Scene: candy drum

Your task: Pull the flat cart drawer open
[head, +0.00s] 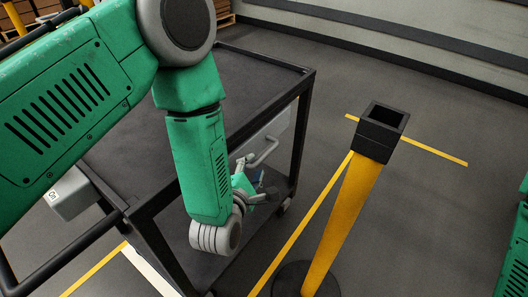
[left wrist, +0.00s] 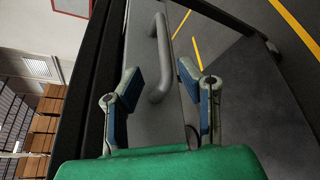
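The cart (head: 240,75) is dark, with a flat top and black frame. Its grey drawer (head: 277,130) sits under the top on the right side, with a grey bar handle (head: 264,154). My left gripper (head: 255,190) is just below the handle in the head view. In the left wrist view my left gripper (left wrist: 168,92) is open, with blue-padded fingers apart. The handle (left wrist: 160,60) stands out from the drawer front (left wrist: 143,55) and appears between the fingers, its lower end closest to the left-hand finger. I cannot tell whether they touch. My right gripper is out of view.
A yellow post with a black square top (head: 381,130) stands right of the cart on a round black base (head: 290,280). Yellow lines (head: 300,226) mark the grey floor. Free floor lies beyond the post, up to the wall (head: 400,45). Wooden crates (left wrist: 45,105) show behind.

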